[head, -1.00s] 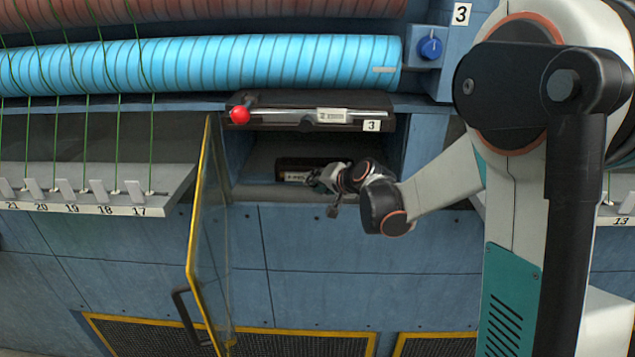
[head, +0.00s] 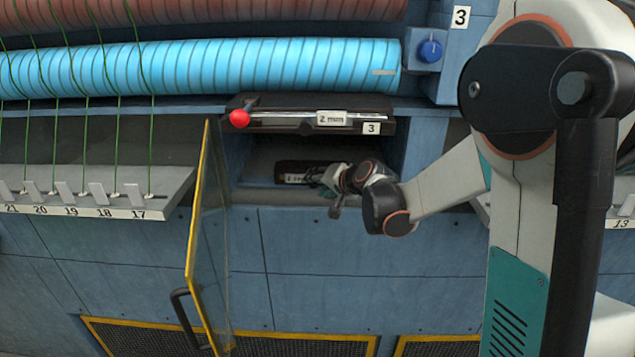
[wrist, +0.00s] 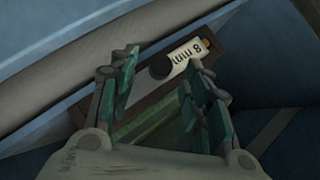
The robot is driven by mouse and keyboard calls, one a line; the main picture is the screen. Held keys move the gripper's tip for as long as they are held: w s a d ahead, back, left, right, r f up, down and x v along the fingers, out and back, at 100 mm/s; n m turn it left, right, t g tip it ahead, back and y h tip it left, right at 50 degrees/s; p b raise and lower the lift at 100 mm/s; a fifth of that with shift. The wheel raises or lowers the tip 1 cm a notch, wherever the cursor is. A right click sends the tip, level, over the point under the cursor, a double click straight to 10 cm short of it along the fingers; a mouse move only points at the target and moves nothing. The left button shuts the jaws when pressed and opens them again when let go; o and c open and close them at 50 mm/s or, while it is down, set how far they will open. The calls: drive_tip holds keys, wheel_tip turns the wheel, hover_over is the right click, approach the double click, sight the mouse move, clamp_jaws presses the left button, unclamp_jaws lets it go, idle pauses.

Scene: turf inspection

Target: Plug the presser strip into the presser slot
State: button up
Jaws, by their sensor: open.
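A dark strip piece (head: 290,168) with a pale label lies inside the open compartment below the black bar. In the wrist view the label (wrist: 187,58) reads "8 mm", and a round black knob (wrist: 161,70) sits beside it on the brown-edged piece. I take this to be the presser strip. My gripper (head: 322,177) is at its right end in the head view. In the wrist view my gripper (wrist: 162,72) is open, its teal-padded fingers on either side of the piece. I cannot tell whether they touch it. Which opening is the presser slot is unclear.
A black bar (head: 270,106) with a red knob (head: 239,118), a "2 mm" label and a "3" tag is above the compartment. A yellow-edged glass door (head: 205,230) stands open at the left. A blue roller (head: 200,67) runs above. Numbered shelf (head: 100,212) is left.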

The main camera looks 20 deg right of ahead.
drive_tip(key=v, duration=1.1)
